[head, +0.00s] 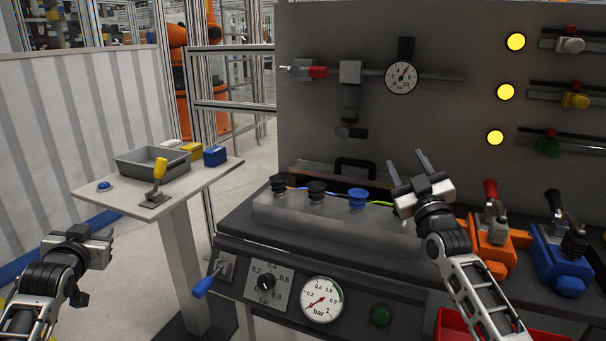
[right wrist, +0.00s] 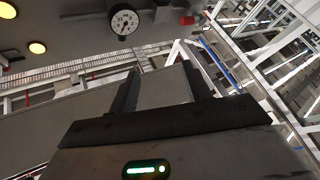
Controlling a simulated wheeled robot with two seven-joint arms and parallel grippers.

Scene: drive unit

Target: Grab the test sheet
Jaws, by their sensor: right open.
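I cannot pick out a test sheet for certain in either view. My right gripper (head: 406,161) is open in the head view, its two fingers pointing up in front of the grey panel. It is above the right end of the grey block with the knobs. In the right wrist view the two fingers (right wrist: 160,76) are apart, with a plain grey surface visible between them; I cannot tell how far away that surface is. My left gripper (head: 102,247) is at the lower left, away from the bench, and its fingers are not clear.
The grey block (head: 335,220) carries black and blue knobs. An orange clamp (head: 492,250) and a blue clamp (head: 562,262) stand right of it. A blue-handled lever (head: 208,282) sticks out at the front left. A side table holds a grey tray (head: 135,168) and small boxes.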

